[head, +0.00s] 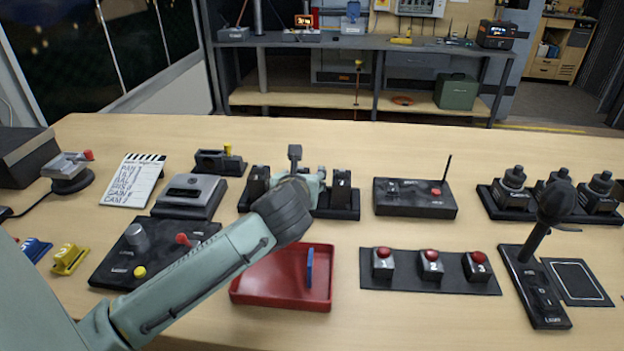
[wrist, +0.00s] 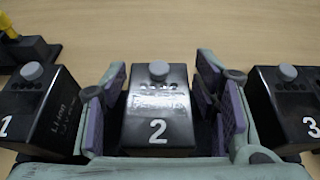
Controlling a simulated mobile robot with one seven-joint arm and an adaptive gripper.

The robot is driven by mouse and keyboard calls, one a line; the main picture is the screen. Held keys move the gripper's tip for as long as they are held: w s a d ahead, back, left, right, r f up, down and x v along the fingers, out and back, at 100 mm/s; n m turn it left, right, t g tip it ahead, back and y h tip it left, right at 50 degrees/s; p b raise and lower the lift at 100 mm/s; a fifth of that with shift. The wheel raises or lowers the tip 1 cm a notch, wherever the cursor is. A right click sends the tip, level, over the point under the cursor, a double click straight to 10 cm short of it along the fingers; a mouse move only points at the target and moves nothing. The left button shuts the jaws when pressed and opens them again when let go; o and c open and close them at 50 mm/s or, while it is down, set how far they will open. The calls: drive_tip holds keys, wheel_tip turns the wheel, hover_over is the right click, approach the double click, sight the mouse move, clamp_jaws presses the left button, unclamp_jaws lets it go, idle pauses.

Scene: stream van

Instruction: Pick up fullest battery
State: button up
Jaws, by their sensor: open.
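Three black batteries with grey top knobs and white numbers stand in a row in a dark holder (head: 345,213). In the wrist view, battery 1 (wrist: 38,112) is at the left, battery 2 (wrist: 158,115) in the middle and battery 3 (wrist: 285,105) at the right. In the head view, battery 1 (head: 258,183) and battery 3 (head: 340,188) show, while my arm hides battery 2. My gripper (wrist: 160,90) is open, with a purple-padded finger on each side of battery 2. Small dots show on the batteries' tops; their charge levels are unreadable.
A red tray (head: 265,282) with a blue upright piece stands in front of the holder. A router-like box (head: 414,197) stands right of the holder, a grey device (head: 188,196) left. A three-button panel (head: 430,272) and a lever panel (head: 135,255) flank the tray.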

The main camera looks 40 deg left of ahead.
drive_tip(key=shift+w+a+f, duration=0.1)
drive_tip(key=shift+w, duration=0.1)
drive_tip(key=shift+s, duration=0.15)
drive_tip(key=shift+c, duration=0.4)
clamp_jaws()
